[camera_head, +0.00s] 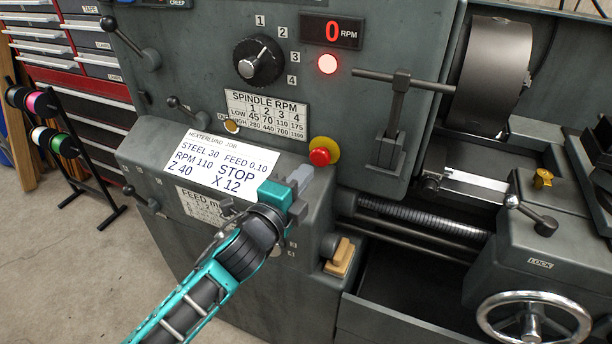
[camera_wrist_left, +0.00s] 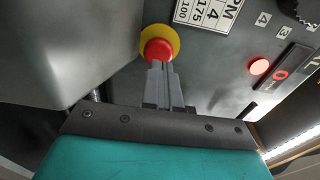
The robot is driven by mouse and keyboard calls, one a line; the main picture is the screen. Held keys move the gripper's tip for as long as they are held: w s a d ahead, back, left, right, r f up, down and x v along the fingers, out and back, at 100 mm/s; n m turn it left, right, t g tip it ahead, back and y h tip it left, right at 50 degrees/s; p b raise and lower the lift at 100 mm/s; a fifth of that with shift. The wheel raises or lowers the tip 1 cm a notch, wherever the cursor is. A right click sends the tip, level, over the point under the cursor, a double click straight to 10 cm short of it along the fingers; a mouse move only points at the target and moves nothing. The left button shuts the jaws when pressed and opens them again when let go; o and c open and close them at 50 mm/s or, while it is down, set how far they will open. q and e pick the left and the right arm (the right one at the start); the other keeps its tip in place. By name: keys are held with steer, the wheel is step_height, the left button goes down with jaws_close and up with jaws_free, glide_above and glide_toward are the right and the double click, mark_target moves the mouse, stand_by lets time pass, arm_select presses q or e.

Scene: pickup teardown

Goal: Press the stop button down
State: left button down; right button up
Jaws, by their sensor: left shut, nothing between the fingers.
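The stop button is a red mushroom cap (camera_head: 320,157) on a yellow round base, on the front of the grey lathe headstock. It also shows in the left wrist view (camera_wrist_left: 158,50), straight beyond the fingertips. My left gripper (camera_head: 305,173) is shut and empty, with its fingertips just to the lower left of the red cap in the head view. In the left wrist view the closed fingertips (camera_wrist_left: 160,66) overlap the lower edge of the cap. I cannot tell whether they touch it. My right gripper is not in view.
The speed display (camera_head: 331,31) reads 0 RPM, and a red lamp (camera_head: 327,64) is lit below it. A speed knob (camera_head: 258,61) and a lever (camera_head: 394,120) stick out nearby. A job card (camera_head: 222,162) lies behind my left arm. The chuck (camera_head: 492,75) is at the right.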

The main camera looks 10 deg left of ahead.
arm_select(q)
steer(key=v, duration=1)
steer(key=shift+s+b, duration=0.15)
steer(key=shift+b, duration=0.2)
steer(key=shift+a+f, duration=0.1)
steer(key=shift+f, duration=0.05)
steer(key=s+a+f+n+g+y, duration=0.1)
steer(key=s+f+n+g, duration=0.1)
steer(key=s+f+n, duration=0.2)
steer(key=s+a+f+n+g, duration=0.1)
steer(key=s+f+n+g, duration=0.1)
steer(key=f+n, duration=0.6)
steer(key=s+a+f+n+g+y, duration=0.1)
steer(key=s+f+n+g, duration=0.1)
steer(key=s+f+n, duration=0.3)
step_height(320, 180, down, 4)
steer(key=shift+s+a+f+n+g+y, duration=0.15)
steer(key=shift+s+n+g+y, duration=0.15)
steer(key=shift+n, duration=0.5)
